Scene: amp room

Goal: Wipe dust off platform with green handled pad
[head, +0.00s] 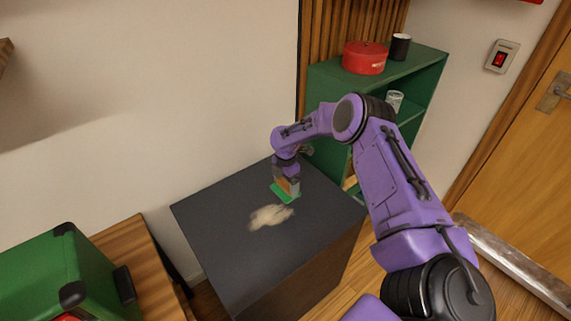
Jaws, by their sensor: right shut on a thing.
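The platform (215,255) is a box with a dark grey top in the middle of the head view. A pale beige patch of dust (270,217) lies on its top. My right gripper (288,183) is over the platform's back part, pointing down. It is shut on the green handled pad (283,195), whose green base shows at or just above the top, beside the dust patch's upper right edge. I cannot tell whether the pad touches the surface. The gripper hides much of the pad's handle. My left gripper is not in view.
A green shelf (425,62) behind the platform holds a red pot (365,57), a black cup (400,46) and a glass (395,100). A green case (65,275) sits on a wooden table (145,265) at the left. A wall stands behind the platform. A door (525,170) is at the right.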

